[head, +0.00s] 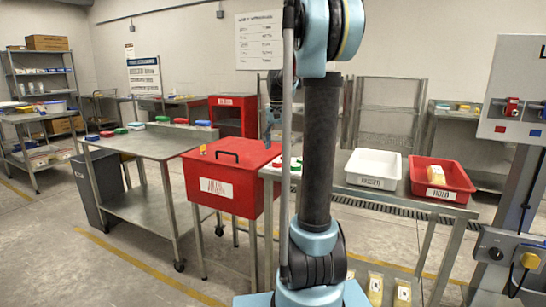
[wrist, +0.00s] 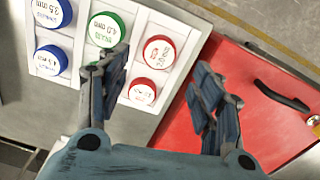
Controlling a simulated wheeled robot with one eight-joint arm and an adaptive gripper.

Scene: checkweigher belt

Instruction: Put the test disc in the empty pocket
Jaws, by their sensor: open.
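In the wrist view, a white holder (wrist: 128,117) carries flat round discs in colour pairs. Two are blue (wrist: 52,12) (wrist: 50,60), one marked 3.5 mm. A green disc (wrist: 106,29) is marked 4.0 mm, and another green one (wrist: 90,80) is partly hidden by my left finger. Two are red (wrist: 159,51) (wrist: 142,94). I cannot tell an empty pocket or which disc is the test disc. My gripper (wrist: 160,65) is open and empty, fingers apart above the holder's edge and the red box. In the head view, my gripper (head: 268,122) hangs above the red box's right side.
The red box (head: 223,186) with a black handle stands beside the steel table. A white tray (head: 373,168) and a red tray (head: 441,179) stand on that table to the right. A left table (head: 150,146) holds more coloured discs. A grey control post (head: 515,90) stands far right.

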